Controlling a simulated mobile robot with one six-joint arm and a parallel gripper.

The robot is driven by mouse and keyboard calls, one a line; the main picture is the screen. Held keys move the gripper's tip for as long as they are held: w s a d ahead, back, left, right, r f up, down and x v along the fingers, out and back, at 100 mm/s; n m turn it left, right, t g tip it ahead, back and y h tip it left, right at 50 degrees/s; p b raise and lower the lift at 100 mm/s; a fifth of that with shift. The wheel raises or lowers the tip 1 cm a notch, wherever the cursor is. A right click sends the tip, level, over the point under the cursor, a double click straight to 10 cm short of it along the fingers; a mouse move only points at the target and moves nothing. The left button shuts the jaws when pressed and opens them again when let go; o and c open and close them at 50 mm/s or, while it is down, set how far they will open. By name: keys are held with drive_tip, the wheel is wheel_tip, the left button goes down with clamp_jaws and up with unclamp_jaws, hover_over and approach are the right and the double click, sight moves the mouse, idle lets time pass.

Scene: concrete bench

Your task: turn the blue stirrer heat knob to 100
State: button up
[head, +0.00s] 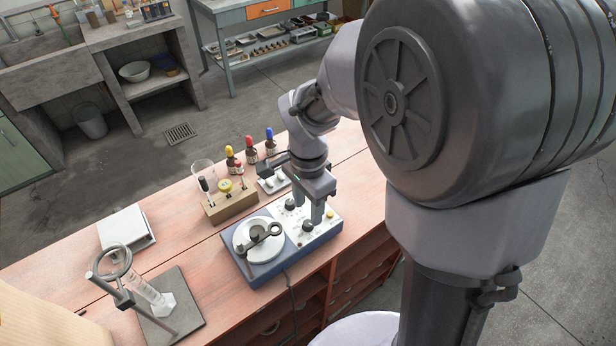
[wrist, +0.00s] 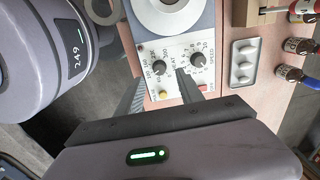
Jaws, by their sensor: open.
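The blue stirrer (head: 262,270) stands on the bench with a white control panel and a round plate. Its panel has two dark knobs. The heat knob (head: 308,226) is the nearer one in the head view; in the wrist view (wrist: 159,68) it lies by the HEAT label. The speed knob (wrist: 197,60) is beside it. My gripper (head: 308,211) is open, pointing down over the panel. In the wrist view its fingers (wrist: 161,77) are on either side of the heat knob, apart from it; their height above the panel is unclear. The heat knob's exact setting is too small to read.
A lever-like dark piece (head: 258,236) lies on the stirrer plate. A wooden rack (head: 229,206) and several dropper bottles (head: 250,150) stand behind. A white tray (wrist: 244,63) is beside the panel. A ring stand with a cylinder (head: 160,300) is at left.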

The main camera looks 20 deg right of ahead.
sight(308, 223)
wheel_tip(308, 223, up, 12)
drive_tip(key=p, duration=0.3)
drive_tip(key=shift+r+p, duration=0.25)
drive_tip(key=shift+p, duration=0.15)
drive_tip(key=s+a+n+t+y+b, duration=0.1)
drive_tip(key=s+n+t+b, duration=0.2)
drive_tip(key=s+n, duration=0.2)
drive_tip(key=s+a+n+t+y+b, duration=0.1)
drive_tip(key=s+a+n+t+b, duration=0.1)
drive_tip(key=s, duration=0.6)
drive_tip(key=n+b, duration=0.1)
drive_tip(key=n, duration=0.1)
drive_tip(key=shift+s+a+r+n+t, duration=0.25)
drive_tip(key=shift+s+a+n+t, duration=0.05)
drive_tip(key=shift+n+t, duration=0.1)
